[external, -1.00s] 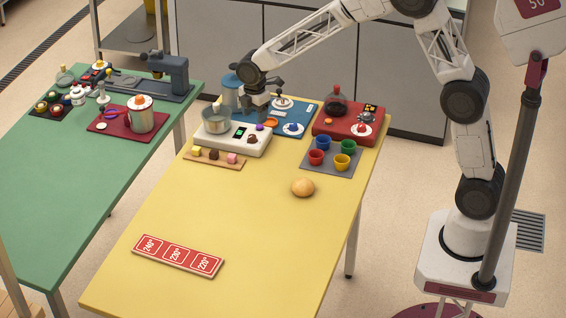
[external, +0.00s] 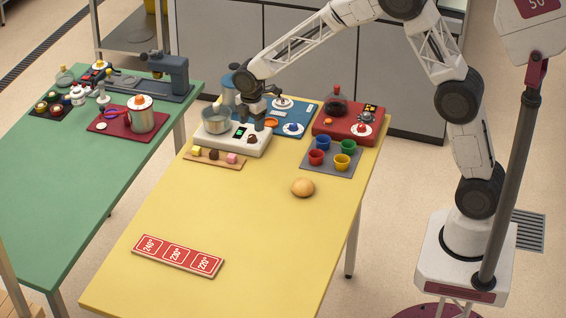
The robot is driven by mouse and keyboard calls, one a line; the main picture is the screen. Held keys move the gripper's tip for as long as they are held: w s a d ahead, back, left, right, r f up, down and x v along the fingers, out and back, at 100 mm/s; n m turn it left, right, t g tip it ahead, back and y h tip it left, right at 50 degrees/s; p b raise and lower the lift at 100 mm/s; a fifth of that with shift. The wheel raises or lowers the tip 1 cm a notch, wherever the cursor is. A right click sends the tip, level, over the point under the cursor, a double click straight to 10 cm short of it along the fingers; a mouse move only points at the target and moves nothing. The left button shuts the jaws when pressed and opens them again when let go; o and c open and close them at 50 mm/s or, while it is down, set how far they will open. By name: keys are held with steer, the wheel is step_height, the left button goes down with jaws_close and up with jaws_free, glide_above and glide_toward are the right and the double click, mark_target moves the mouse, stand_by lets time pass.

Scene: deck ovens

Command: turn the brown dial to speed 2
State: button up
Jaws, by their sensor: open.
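The brown dial (external: 252,139) sits on the front right of a white machine (external: 226,147), right of its small green display (external: 239,132). The dial's setting is too small to read. A clear pot (external: 216,120) stands on the machine's left part. My gripper (external: 251,121) points down over the back right of the machine, just above and behind the dial in the picture. Its fingers are open and nothing shows between them. I cannot tell whether a finger touches the machine.
A blue board (external: 291,115) with a blue dial (external: 292,128) lies behind on the right. A red machine (external: 340,122) stands farther right. Colored cups (external: 323,143) and a bun (external: 303,187) are to the right. The yellow table's front (external: 250,230) is mostly clear.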

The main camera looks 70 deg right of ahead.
mark_target(252, 136)
steer(key=shift+f, duration=2.65)
steer(key=c, duration=0.9)
